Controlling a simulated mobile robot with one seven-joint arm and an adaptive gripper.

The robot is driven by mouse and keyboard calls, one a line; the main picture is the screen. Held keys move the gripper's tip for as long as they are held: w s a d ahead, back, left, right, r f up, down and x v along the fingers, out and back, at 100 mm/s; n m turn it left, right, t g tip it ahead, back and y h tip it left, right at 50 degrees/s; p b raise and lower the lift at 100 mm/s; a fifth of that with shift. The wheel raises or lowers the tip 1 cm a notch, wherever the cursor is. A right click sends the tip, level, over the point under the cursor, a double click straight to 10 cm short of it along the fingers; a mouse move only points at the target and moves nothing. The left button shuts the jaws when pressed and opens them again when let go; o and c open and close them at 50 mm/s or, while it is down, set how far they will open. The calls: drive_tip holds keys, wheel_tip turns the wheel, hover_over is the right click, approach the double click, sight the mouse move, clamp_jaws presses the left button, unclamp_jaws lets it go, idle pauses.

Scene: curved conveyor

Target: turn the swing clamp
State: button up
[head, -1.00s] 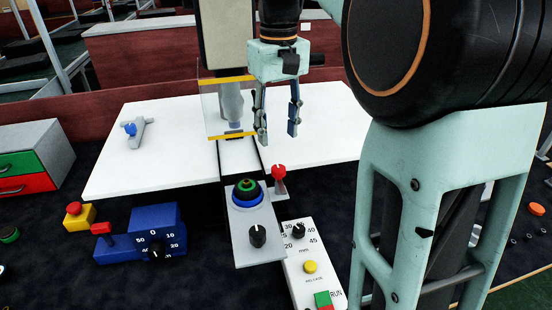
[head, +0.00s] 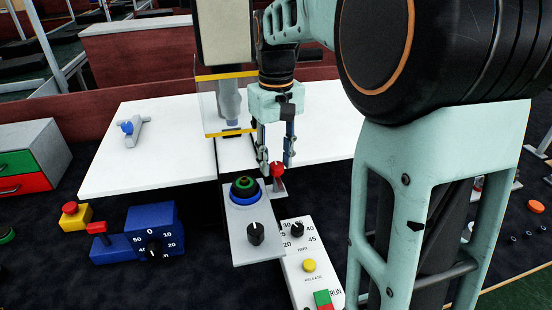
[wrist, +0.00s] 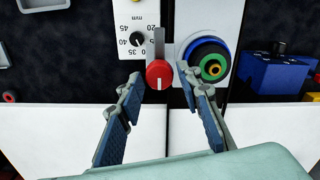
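The swing clamp looks to be the red knob (head: 277,169) on a short grey post, at the right edge of the grey slide plate. In the wrist view the red knob (wrist: 159,80) has a white line on top and a flat grey arm (wrist: 159,42) leading away from it. My gripper (head: 276,158) is open and empty, pointing down. Its fingers stand left and right of the red knob, with gaps on both sides in the wrist view. I cannot tell how far above the knob the fingertips are.
A white dial panel (head: 305,265) lies in front, a blue dial box (head: 140,240) to the left. A clear yellow-edged guard (head: 224,105) stands close left of my gripper.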

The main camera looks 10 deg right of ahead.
clamp_jaws()
drive_tip(key=shift+m, duration=0.3)
drive_tip(key=m+p, duration=0.2)
drive_tip(key=m, duration=0.1)
drive_tip(key=shift+r, duration=0.1)
drive_tip(key=m+p, duration=0.1)
drive_tip(key=m, duration=0.3)
drive_tip(key=m+p, duration=0.1)
drive_tip(key=m, duration=0.4)
drive_tip(key=shift+d+p, duration=0.15)
drive_tip(key=shift+p, duration=0.2)
drive_tip(key=m+p, duration=0.1)
drive_tip(key=m, duration=0.4)
drive_tip(key=shift+m, duration=0.3)
